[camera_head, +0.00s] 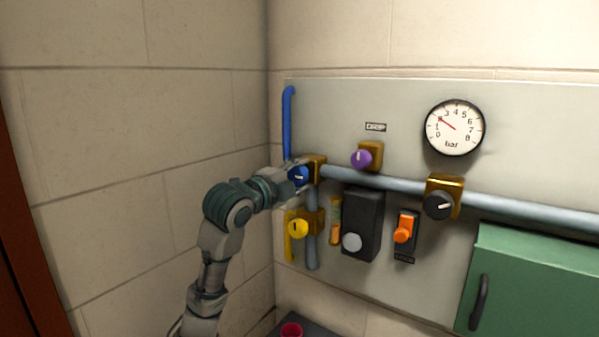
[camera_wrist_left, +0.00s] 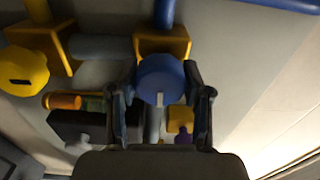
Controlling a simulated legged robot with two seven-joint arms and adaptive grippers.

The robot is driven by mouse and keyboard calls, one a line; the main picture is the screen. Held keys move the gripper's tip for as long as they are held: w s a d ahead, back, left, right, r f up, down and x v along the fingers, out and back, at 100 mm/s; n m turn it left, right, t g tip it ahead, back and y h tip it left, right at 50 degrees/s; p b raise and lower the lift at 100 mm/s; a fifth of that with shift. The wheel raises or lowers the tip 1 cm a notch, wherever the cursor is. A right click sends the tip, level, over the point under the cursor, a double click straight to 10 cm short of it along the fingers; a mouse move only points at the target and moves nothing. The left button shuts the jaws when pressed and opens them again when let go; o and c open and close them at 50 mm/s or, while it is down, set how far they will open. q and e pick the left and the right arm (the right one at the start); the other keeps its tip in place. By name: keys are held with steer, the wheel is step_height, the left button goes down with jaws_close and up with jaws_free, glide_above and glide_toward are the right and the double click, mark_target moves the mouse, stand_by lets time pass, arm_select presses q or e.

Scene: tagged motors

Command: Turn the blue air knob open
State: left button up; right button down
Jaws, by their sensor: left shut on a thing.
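The blue air knob (camera_head: 298,176) sits on a brass valve block at the left end of the grey pipe, below a blue pipe. In the left wrist view the blue knob (camera_wrist_left: 160,80) has a pale pointer mark that points toward the gripper's palm. My left gripper (camera_head: 294,177) is at the knob, its arm reaching in from the lower left. In the left wrist view my left gripper's fingers (camera_wrist_left: 162,95) are on either side of the knob, shut on it. My right gripper is in neither view.
A yellow knob (camera_head: 297,228) is just below, a purple knob (camera_head: 362,157) to the right, and a black knob (camera_head: 438,205) farther right. A black box (camera_head: 362,222), an orange switch (camera_head: 403,231), a gauge (camera_head: 454,127) and a green cabinet (camera_head: 535,285) are on the panel.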

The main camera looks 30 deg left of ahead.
arm_select(q)
steer(key=shift+w+d+f+m, duration=0.15)
steer(key=shift+f+m, duration=0.25)
steer(key=shift+f, duration=0.05)
steer(key=o, duration=1.1)
steer(key=shift+c, duration=0.2)
steer(key=shift+o, duration=0.4)
steer(key=shift+s+r, duration=0.2)
steer(key=shift+s, duration=0.3)
steer(key=s+a, duration=0.1)
steer(key=s, duration=1)
steer(key=shift+s+a, duration=0.1)
steer(key=shift+a, duration=0.05)
